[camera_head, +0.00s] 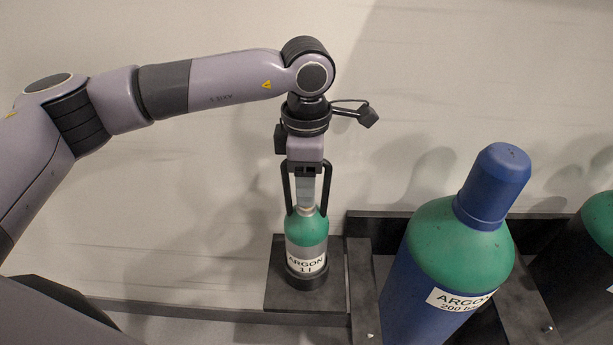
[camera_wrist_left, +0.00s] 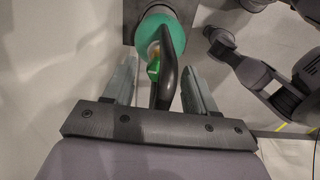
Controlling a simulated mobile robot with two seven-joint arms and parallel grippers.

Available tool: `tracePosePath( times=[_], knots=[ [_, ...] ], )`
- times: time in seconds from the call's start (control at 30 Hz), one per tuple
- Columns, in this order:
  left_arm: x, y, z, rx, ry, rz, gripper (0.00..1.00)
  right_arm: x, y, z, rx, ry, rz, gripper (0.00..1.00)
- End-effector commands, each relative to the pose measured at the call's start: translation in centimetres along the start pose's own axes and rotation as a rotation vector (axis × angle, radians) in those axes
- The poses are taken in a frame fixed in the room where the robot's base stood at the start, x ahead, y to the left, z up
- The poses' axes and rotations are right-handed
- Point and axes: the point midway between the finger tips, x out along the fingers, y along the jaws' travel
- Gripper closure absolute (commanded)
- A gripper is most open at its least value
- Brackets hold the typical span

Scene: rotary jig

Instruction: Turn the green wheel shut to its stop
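A small argon cylinder (camera_head: 306,232) with a green shoulder and a white label stands upright. A black guard (camera_head: 326,188) loops over its valve. My left gripper (camera_head: 306,200) points down over the guard. In the left wrist view, the gripper (camera_wrist_left: 163,85) is open, with grey fingers on both sides of the guard (camera_wrist_left: 174,50) and clear gaps. A small green part, seemingly the green wheel (camera_wrist_left: 153,69), shows beside the guard bar between the fingers. It is partly covered there, and the finger hides it in the head view. My right gripper cannot be made out.
A large blue and green argon cylinder (camera_head: 459,250) with a blue cap stands to the right in a dark rack (camera_head: 360,290). Another green-topped cylinder (camera_head: 600,222) is at the right edge. The wall behind is bare, with free room left of the small cylinder.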

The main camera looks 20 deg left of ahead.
Motion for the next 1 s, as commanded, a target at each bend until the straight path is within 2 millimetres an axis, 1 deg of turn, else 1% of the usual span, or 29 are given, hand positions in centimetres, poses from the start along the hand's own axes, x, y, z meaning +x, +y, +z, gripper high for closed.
tracePosePath(
  times=[0.13, 0.4, 0.5, 0.63, 1.0],
  knots=[
    [-1.2, 0.1, 0.1, -0.001, -0.002, 0.003, 0.43, 0.1, 0.0, 0.1, 0.0, 0.0, 0.0, 0.57],
    [-5.5, 0.0, 0.1, 0.001, -0.002, 0.002, 0.43, 0.2, 0.1, 0.3, 0.0, -0.001, 0.001, 0.57],
    [-6.6, 0.0, 0.1, 0.0, -0.001, 0.002, 0.43, 0.2, 0.1, 0.3, 0.001, -0.002, 0.001, 0.57],
    [-7.1, 0.0, 0.0, 0.001, -0.001, 0.0, 0.43, 0.2, 0.1, 0.3, 0.001, -0.002, 0.001, 0.57],
    [-7.2, 0.0, 0.0, 0.0, -0.001, 0.0, 0.43, 0.2, 0.1, 0.1, 0.001, 0.0, 0.001, 0.57]
  ],
)
